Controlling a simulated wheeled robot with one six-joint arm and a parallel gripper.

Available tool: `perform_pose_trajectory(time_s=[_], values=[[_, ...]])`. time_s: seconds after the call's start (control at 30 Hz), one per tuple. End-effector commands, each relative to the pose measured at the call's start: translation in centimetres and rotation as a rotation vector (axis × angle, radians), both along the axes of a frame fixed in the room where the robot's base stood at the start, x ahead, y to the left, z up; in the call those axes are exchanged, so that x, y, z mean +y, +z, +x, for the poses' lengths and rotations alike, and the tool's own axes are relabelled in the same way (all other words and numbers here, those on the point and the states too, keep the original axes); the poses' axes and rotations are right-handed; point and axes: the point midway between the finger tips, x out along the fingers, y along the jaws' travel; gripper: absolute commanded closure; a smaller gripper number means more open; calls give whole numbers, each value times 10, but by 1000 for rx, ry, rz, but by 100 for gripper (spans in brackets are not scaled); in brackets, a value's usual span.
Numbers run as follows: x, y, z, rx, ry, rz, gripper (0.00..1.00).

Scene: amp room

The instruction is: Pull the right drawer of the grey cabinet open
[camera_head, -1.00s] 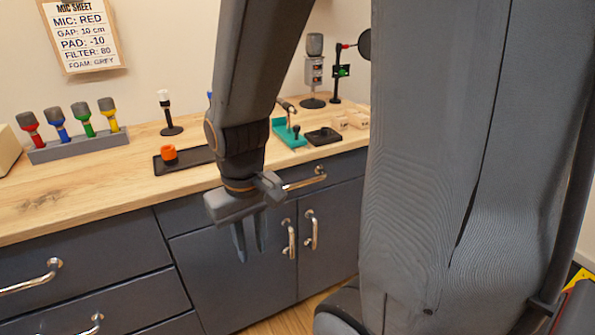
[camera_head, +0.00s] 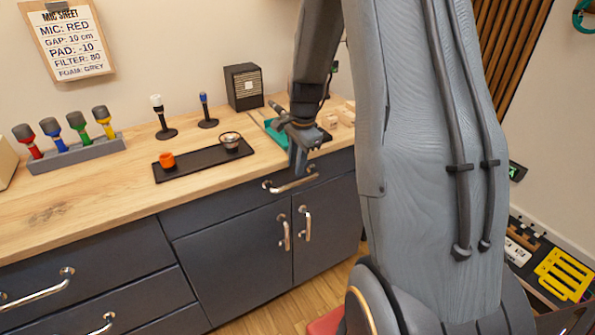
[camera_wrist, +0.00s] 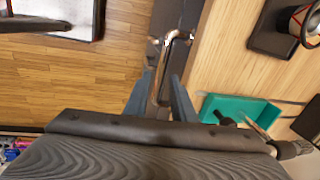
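The grey cabinet (camera_head: 235,255) stands under a wooden worktop. Its right drawer (camera_head: 220,205) is a wide front above two doors and looks shut. My gripper (camera_head: 298,170) is at the handle, pointing down. In the wrist view the handle (camera_wrist: 159,80) lies lengthwise between the two fingers of my gripper (camera_wrist: 161,88). The fingers are apart, with a gap visible beside the bar. I cannot tell whether either finger touches it. My arm hides the far right of the drawer.
Two door handles (camera_head: 285,232) stick out below.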

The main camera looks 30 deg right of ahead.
Motion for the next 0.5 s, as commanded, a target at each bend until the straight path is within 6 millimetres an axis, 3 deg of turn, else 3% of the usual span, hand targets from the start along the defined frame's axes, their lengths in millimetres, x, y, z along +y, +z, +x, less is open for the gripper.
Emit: perform_pose_trajectory(time_s=[0.23, 0.5], values=[[-10, -13, 9, -6, -71, 12, 77], [-9, -49, 15, -5, -67, 11, 77]])
